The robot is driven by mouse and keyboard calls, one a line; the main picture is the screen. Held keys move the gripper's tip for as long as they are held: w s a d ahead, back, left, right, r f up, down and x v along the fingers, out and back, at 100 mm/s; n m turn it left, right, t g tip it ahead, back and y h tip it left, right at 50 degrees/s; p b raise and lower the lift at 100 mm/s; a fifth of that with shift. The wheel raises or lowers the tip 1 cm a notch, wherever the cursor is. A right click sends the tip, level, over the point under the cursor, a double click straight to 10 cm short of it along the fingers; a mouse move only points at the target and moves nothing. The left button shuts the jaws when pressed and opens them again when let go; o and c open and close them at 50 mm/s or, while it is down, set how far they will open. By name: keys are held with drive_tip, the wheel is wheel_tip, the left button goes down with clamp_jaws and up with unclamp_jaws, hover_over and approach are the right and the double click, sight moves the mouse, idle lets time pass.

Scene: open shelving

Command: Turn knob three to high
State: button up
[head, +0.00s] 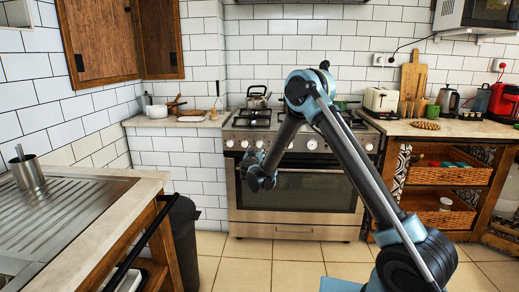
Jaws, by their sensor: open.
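A stainless stove (297,196) stands against the back wall, with a row of round pale knobs along its front panel. At the left of the row are a first knob (229,143), a second knob (244,143) and a third knob (258,144). Another knob (312,145) shows to the right, and one more (369,147) is near the right end. My arm hides part of the row. No numbers or settings are readable. My gripper (257,172) is open and empty, and appears just below the left knobs, in front of the oven door. I see no contact with a knob.
An oven handle (310,170) runs across the door below the knobs. A kettle (257,97) sits on the hob. A steel counter (60,215) and a dark bin (184,240) stand at left. The tiled floor (245,262) before the stove is mostly clear.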

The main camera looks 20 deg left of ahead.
sight(259, 145)
drive_tip(key=shift+w+a, duration=0.2)
drive_tip(key=shift+w, duration=1)
drive_tip(key=shift+w+a, duration=0.2)
drive_tip(key=shift+w, duration=0.95)
drive_tip(key=shift+w+a, duration=0.2)
drive_tip(key=shift+w, duration=1)
